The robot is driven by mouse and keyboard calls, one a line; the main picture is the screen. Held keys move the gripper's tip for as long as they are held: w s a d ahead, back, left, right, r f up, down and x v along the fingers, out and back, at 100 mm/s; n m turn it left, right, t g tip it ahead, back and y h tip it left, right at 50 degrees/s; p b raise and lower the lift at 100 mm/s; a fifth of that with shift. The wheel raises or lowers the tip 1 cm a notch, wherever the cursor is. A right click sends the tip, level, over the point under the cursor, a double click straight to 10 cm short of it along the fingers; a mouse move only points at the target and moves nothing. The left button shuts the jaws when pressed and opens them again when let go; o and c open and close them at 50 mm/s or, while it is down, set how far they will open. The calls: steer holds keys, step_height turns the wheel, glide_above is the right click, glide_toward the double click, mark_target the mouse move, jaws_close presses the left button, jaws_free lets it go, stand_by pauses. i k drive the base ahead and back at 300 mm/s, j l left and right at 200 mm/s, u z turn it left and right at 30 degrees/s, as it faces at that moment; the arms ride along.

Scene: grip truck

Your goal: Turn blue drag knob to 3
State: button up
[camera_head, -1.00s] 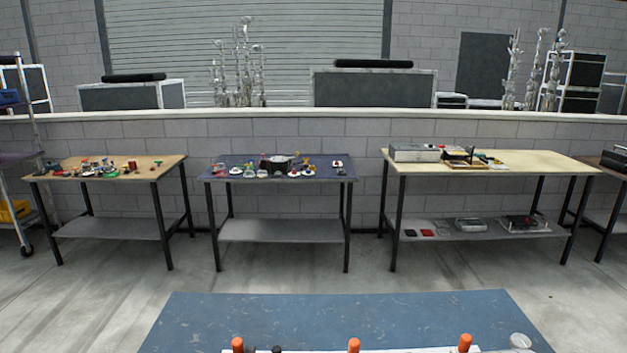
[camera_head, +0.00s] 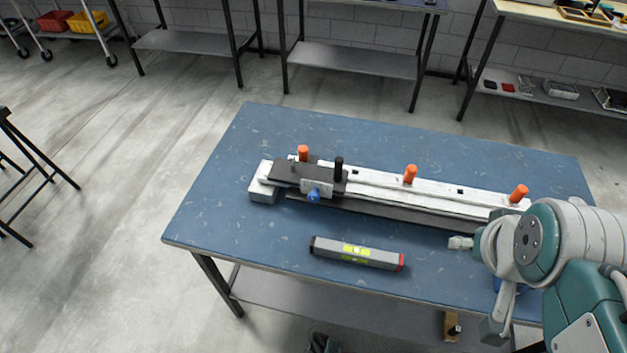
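The blue drag knob (camera_head: 313,195) sits on the front of a small white plate on the dark carriage (camera_head: 292,174), at the left end of a long white grip-truck rail (camera_head: 450,197). Any number on the knob is too small to read. A black post and an orange handle (camera_head: 303,152) rise beside the carriage. Two more orange handles stand along the rail to the right. My teal and white arm reaches in at the lower right, well to the right of the knob. My gripper's fingers cannot be made out clearly.
The rail lies on a blue table (camera_head: 250,237). A grey spirit level (camera_head: 356,253) with a red end lies in front of it. Bare tabletop is free around the level and to the left. Other workbenches (camera_head: 360,60) stand along the wall behind.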

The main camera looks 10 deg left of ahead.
mark_target(314, 197)
steer(key=k+j, duration=0.15)
steer(key=j, duration=0.2)
steer(key=k+j, duration=0.15)
steer(key=j, duration=0.2)
steer(key=k+j, duration=0.15)
steer(key=j, duration=0.2)
steer(key=k+j, duration=0.15)
steer(key=j, duration=0.2)
